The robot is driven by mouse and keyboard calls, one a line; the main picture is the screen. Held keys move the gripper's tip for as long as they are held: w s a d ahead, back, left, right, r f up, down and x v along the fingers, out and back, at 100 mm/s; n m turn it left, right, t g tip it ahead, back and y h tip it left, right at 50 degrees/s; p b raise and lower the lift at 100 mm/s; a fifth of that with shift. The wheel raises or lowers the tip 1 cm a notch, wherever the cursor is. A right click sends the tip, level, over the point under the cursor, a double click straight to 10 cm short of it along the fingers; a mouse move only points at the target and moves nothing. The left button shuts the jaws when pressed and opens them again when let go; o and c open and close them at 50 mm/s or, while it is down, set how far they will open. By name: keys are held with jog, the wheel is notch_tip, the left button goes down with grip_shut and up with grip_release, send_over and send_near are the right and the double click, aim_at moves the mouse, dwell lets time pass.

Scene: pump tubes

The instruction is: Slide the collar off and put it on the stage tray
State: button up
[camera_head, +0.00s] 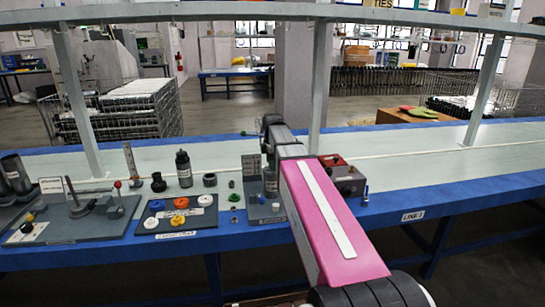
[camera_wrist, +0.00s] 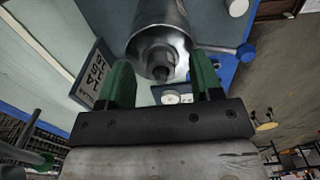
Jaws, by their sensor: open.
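My gripper (camera_wrist: 162,80) is open in the wrist view, its two green fingers apart. A grey metal cylinder (camera_wrist: 160,18) with a stepped, ring-like end and a dark nozzle lies between and just beyond the fingertips. I cannot tell whether that ring is the collar, or whether a finger touches it.
A lever fixture (camera_head: 75,228) stands at the far left. A black bottle (camera_head: 183,168) and black caps (camera_head: 158,182) stand behind the ring tray. A red-topped grey box (camera_head: 346,181) is close to my arm's right. The bench (camera_head: 440,155) farther right is clear; a pale post rises behind.

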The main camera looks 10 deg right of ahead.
jog(key=shift+f, duration=0.25)
grip_shut()
jog(key=shift+r, duration=0.85)
dwell(0.8)
jog(key=shift+r, duration=2.1)
